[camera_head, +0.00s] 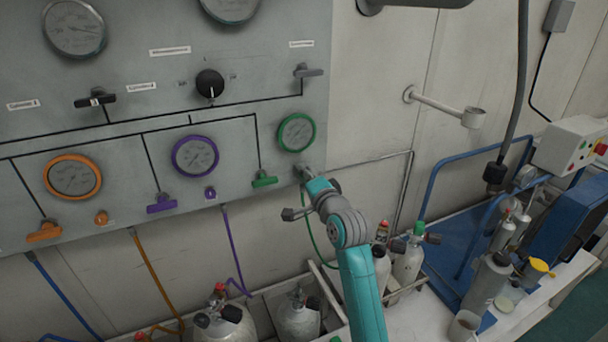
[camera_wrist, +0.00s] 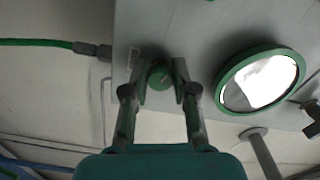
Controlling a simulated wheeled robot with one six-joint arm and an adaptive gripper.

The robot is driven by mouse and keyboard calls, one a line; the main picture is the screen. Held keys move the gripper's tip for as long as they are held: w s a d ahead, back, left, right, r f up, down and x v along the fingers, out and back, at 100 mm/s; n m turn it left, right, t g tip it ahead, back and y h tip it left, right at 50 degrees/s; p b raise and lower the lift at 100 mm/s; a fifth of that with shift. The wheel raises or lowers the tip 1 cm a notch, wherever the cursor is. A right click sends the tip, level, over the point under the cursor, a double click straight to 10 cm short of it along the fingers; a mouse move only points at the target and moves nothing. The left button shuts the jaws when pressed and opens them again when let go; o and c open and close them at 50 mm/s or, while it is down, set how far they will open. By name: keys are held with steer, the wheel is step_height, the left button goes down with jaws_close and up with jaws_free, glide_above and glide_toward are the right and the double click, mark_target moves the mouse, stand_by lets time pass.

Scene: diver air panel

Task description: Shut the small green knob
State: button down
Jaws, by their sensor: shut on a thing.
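The small green knob (camera_wrist: 160,76) is on the grey panel, between the two fingers of my gripper (camera_wrist: 160,85) in the wrist view. The fingers are closed on its two sides. A pale mark shows on its face. In the head view my gripper (camera_head: 303,172) is at the panel's lower right, below the green-rimmed gauge (camera_head: 296,132). My gripper and arm hide the knob there. The same gauge shows at the right in the wrist view (camera_wrist: 259,81), with glare on its glass.
A green lever (camera_head: 264,181) sits left of my gripper. Purple (camera_head: 161,203) and orange (camera_head: 44,232) levers are farther left, with small purple (camera_head: 210,193) and orange (camera_head: 101,217) knobs. A green hose (camera_wrist: 38,43) joins the panel's edge. Gas cylinders (camera_head: 298,318) stand below.

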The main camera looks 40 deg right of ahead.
steer(key=shift+m, duration=7.3)
steer(key=c, duration=0.9)
jaws_free()
steer(key=shift+s+r, duration=0.1)
steer(key=v, duration=1.1)
steer(key=shift+s+a, duration=0.1)
steer(key=shift+s, duration=0.3)
